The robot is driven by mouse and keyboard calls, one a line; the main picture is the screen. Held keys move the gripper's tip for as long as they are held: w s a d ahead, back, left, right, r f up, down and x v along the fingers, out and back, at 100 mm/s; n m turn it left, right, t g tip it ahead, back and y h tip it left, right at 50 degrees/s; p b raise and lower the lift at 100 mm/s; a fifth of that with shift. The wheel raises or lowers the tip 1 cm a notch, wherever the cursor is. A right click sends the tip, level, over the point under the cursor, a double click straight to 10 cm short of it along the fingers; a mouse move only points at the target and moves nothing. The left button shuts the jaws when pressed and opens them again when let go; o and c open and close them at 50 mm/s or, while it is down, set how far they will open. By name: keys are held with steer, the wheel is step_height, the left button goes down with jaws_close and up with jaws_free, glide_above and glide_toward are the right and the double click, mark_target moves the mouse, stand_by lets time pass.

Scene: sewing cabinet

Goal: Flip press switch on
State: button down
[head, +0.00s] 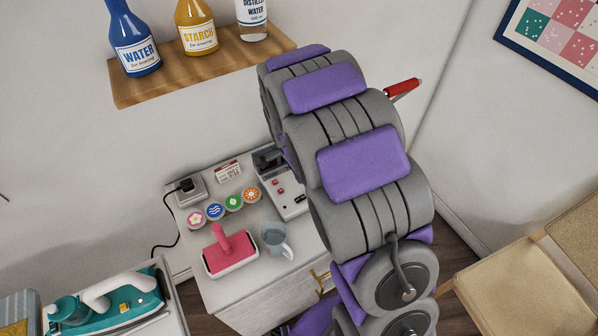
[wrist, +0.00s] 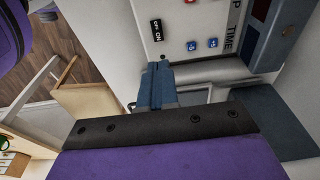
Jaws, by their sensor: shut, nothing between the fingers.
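The press (head: 291,201) stands on the white cabinet, a light grey control panel with small red buttons, partly hidden behind my arm. In the wrist view its panel (wrist: 175,15) is close, with a small black switch (wrist: 156,30) marked OFF and ON. I cannot tell which way the switch is set. Two blue buttons (wrist: 202,45) and the word TIME are beside it. My gripper (wrist: 157,70) is shut and empty, its blue-grey tip just below the switch in the picture; I cannot tell whether it touches the panel. In the head view my arm hides the gripper.
A teal iron (head: 110,305) is at lower left. A wooden shelf (head: 140,92) with bottles is above. A red handle (head: 402,88) shows beside my arm.

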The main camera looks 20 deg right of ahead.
mark_target(305, 197)
steer(key=f, duration=0.3)
steer(key=d+f+b, duration=0.1)
steer(key=f, duration=0.2)
steer(key=f+b, duration=0.1)
steer(key=f, duration=0.2)
steer(key=shift+w+d+f, duration=0.1)
steer(key=shift+d+f, duration=0.05)
steer(key=shift+d+y+p, duration=0.1)
steer(key=shift+y+p, duration=0.2)
steer(key=shift+p, duration=0.1)
steer(key=shift+f, duration=0.25)
